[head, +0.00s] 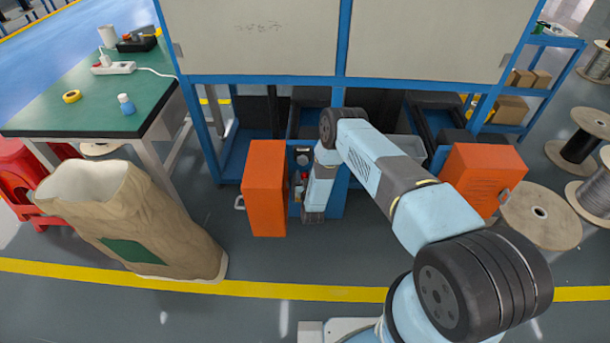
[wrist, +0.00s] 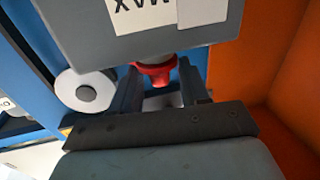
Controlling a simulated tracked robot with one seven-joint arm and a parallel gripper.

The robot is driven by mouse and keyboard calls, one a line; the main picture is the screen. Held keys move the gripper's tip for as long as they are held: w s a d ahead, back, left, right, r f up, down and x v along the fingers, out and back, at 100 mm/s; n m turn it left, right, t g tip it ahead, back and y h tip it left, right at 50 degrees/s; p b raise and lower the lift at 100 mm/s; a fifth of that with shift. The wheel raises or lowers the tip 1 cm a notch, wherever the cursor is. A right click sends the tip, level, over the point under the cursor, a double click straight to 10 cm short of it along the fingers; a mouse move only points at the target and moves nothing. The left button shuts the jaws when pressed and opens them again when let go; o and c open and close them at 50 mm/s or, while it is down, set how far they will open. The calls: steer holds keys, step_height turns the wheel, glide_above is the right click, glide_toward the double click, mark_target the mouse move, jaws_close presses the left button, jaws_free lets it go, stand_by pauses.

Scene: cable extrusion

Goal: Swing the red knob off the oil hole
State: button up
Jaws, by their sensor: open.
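The red knob (wrist: 155,74) shows in the wrist view, at the lower edge of a grey box (wrist: 130,45) with white labels. My gripper (wrist: 160,78) is open, with one finger on each side of the knob. A gap shows between the left finger and the knob; on the right side I cannot tell whether they touch. The oil hole is not visible. In the head view my arm reaches into the blue cabinet between the orange doors, and my gripper is hidden behind my own wrist.
An orange door (head: 265,190) stands open left of my forearm, and another orange door (head: 484,178) is at the right. In the wrist view a grey round part (wrist: 85,91) sits left of my fingers, and an orange panel (wrist: 285,85) bounds the right. A paper sack (head: 130,215) stands front left.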

steer(key=shift+w+a, duration=0.1)
steer(key=shift+w, duration=0.3)
jaws_close()
